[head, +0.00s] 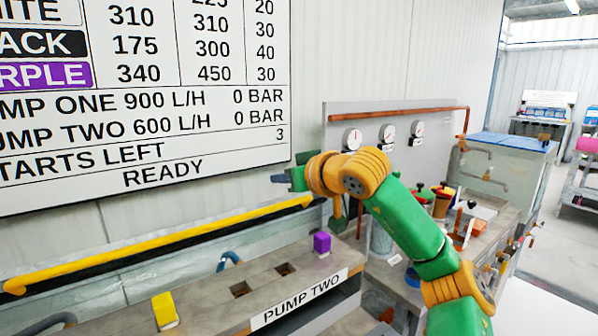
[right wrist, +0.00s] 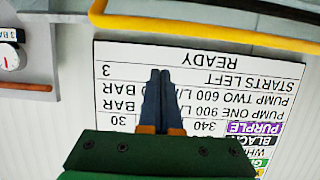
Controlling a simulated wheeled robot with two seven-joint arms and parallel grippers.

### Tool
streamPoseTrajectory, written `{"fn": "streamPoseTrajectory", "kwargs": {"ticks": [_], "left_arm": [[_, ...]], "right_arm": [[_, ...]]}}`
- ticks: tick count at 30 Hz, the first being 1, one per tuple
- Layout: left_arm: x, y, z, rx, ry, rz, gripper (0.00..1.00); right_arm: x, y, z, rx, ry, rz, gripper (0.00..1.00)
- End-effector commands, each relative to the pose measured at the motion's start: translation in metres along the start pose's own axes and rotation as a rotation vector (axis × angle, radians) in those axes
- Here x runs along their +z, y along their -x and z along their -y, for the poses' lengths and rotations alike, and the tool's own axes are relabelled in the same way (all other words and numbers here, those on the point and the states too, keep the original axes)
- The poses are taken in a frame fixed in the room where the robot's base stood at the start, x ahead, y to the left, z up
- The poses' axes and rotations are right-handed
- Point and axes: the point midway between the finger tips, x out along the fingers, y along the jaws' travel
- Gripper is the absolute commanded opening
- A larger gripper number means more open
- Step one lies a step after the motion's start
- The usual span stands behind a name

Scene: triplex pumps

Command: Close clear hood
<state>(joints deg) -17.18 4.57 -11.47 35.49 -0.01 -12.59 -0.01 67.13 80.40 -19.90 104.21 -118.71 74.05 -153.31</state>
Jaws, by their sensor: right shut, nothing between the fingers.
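The clear hood (head: 130,275) is a see-through pane with a yellow bar (head: 165,243) along its upper edge. It stands along the wall at the back of the bench, behind the blocks, which look uncovered. Its lower edge is hard to make out. The yellow bar also crosses the top of the right wrist view (right wrist: 205,27). My right gripper (head: 276,179) is shut and empty, above the bar's right end and apart from it, in front of the wall board. Its closed fingers (right wrist: 161,76) show against the board in the right wrist view. My left gripper is out of view.
The bench carries a yellow block (head: 164,309), a purple block (head: 322,243), two empty square holes and a PUMP TWO label (head: 300,299). A grey gauge panel (head: 395,135) with a copper pipe stands to the right. The board (head: 150,110) reads READY.

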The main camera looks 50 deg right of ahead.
Motion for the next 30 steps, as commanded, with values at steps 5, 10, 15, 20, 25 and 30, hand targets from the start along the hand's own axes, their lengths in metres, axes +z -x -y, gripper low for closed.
{"fn": "streamPoseTrajectory", "kwargs": {"ticks": [5,10,15,20,25,30], "left_arm": [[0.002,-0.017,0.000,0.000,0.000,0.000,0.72],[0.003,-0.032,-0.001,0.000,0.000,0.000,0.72],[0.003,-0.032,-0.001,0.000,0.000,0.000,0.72],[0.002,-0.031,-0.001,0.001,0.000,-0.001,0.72],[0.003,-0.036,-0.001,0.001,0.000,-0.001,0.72],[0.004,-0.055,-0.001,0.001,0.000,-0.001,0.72]], "right_arm": [[0.022,-0.018,-0.002,0.005,0.004,-0.001,0.00],[0.037,-0.009,-0.001,0.002,0.000,-0.003,0.00],[0.038,-0.006,0.000,0.000,-0.001,-0.002,0.00],[0.037,-0.006,0.000,0.000,-0.001,-0.002,0.00],[0.040,-0.006,0.000,0.001,-0.001,-0.008,0.00],[0.049,-0.006,-0.001,0.002,0.000,-0.047,0.00]]}}
